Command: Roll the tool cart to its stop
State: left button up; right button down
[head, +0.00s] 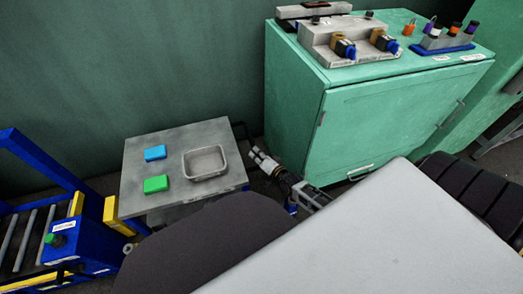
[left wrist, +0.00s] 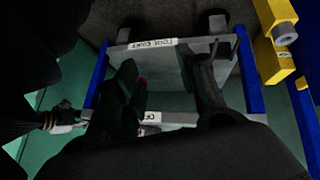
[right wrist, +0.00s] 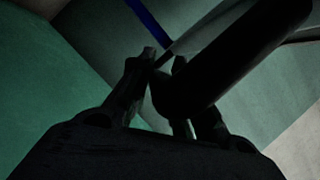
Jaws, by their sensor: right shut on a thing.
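The tool cart (head: 170,135) has a grey top and stands at the left-middle of the head view. On it are a blue box (head: 155,153), a green box (head: 156,184) and a grey tray (head: 205,175). In the left wrist view a grey panel with a TOOL CART label (left wrist: 153,45) shows between blue posts. My right gripper (head: 261,157) is at the cart's right side, shut on a dark bar (right wrist: 250,55) that looks like its handle. My left gripper (left wrist: 160,75) is open before the cart's panel and is hidden in the head view.
A green cabinet (head: 385,130) with fixtures on top stands close to the right of the cart. A blue roller conveyor (head: 40,235) with yellow blocks is at the left. A yellow block with a round grey bumper (left wrist: 286,33) shows in the left wrist view.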

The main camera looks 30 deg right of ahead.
aim_at(227, 164)
jog(key=w+a+p, duration=0.1)
jog(key=a, duration=0.3)
jog(key=w+a+p, duration=0.1)
jog(key=a, duration=0.3)
jog(key=w+a+p, duration=0.1)
jog(key=a+p, duration=0.1)
jog(key=a, duration=0.2)
jog(key=shift+a, duration=0.35)
pick_arm(q)
notch_tip(227, 164, up, 9)
jog(key=a+g+y, duration=0.1)
jog(key=a, duration=0.1)
jog(key=shift+s+a+r+m+g+y, duration=0.15)
jog(key=shift+s+m+g+y, duration=0.15)
jog(key=shift+s+m+g, duration=0.1)
pick_arm(e)
jog(key=shift+w+a, duration=0.1)
jog(key=shift+a, duration=0.4)
jog(key=c, duration=1.3)
grip_release()
jog(key=shift+a, duration=0.1)
jog(key=shift+c, duration=0.2)
pick_arm(q)
jog(key=shift+w+a, duration=0.1)
pick_arm(e)
jog(key=shift+d, duration=0.2)
